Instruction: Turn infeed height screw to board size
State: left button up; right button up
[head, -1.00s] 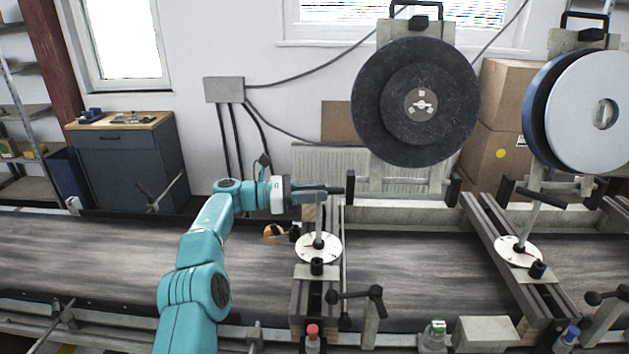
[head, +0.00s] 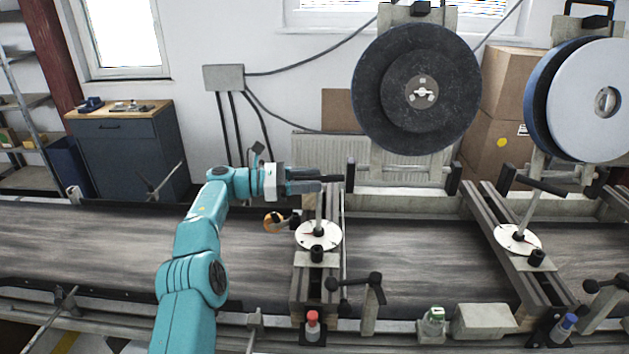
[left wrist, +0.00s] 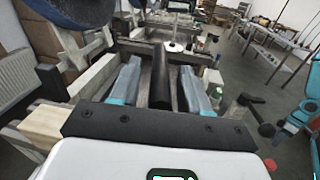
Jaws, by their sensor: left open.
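My left gripper (head: 312,184) is open at the crank bar, reaching in from the left. In the left wrist view, the black bar (left wrist: 160,82) lies lengthwise between my two spread fingers (left wrist: 160,90), with a gap visible on the right. I cannot tell whether the left finger touches it. My right gripper is not in view.
A grey conveyor belt (head: 130,238) runs below. A second dial (head: 518,240) with its own screw stands right. A large black disc (head: 416,90) hangs behind. A black lever (head: 357,283), a red-capped bottle (head: 312,325) and an orange object (head: 273,222) are nearby.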

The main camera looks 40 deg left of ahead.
pick_arm(q)
jog(key=v, duration=0.6)
jog(key=shift+p, duration=0.35)
jog(key=shift+c, duration=0.3)
